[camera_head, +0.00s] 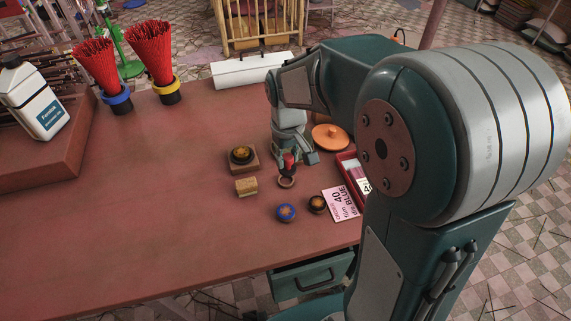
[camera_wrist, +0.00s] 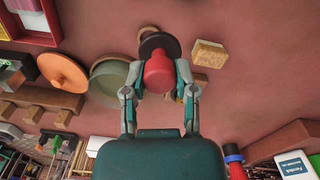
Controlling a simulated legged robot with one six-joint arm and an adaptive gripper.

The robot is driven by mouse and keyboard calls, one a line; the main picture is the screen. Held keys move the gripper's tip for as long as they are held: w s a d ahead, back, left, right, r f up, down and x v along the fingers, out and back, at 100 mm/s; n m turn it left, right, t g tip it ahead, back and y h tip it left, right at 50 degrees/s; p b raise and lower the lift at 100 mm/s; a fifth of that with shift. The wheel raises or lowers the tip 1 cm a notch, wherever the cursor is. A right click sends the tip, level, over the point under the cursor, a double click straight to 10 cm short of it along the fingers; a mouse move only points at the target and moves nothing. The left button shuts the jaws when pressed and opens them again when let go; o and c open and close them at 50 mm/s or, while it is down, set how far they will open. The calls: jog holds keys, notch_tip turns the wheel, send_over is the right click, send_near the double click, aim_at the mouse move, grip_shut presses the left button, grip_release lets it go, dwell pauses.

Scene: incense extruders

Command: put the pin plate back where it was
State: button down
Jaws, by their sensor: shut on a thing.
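My gripper (camera_wrist: 160,90) is shut on the red knob of what looks like the pin plate (camera_wrist: 158,72), with a dark round disc beyond the knob. In the head view the red knob (camera_head: 289,160) shows at the end of my arm, above the table. A small pale wooden ring (camera_head: 286,183) lies just below it in that view, and part of a pale round edge (camera_wrist: 147,29) shows behind the disc in the wrist view. I cannot tell whether the disc touches the ring. Pins are not visible.
On the table (camera_head: 150,225) are a wooden block with a dark-and-gold disc (camera_head: 241,155), a tan block (camera_head: 246,187), blue (camera_head: 285,212) and dark (camera_head: 317,204) round pieces, an orange disc (camera_head: 331,137), a green-grey dish (camera_wrist: 109,84) and a red tray (camera_head: 348,168). The left front is clear.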

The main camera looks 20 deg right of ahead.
jog(key=w+f, duration=0.1)
jog(key=f, duration=0.1)
jog(key=w+f, duration=0.3)
jog(key=f, duration=0.1)
jog(key=shift+w+d, duration=0.2)
jog(key=shift+d, duration=0.1)
jog(key=shift+d+f, duration=0.15)
jog(key=shift+f, duration=1.2)
jog(key=shift+f, duration=0.6)
jog(key=shift+c, duration=2)
grip_release()
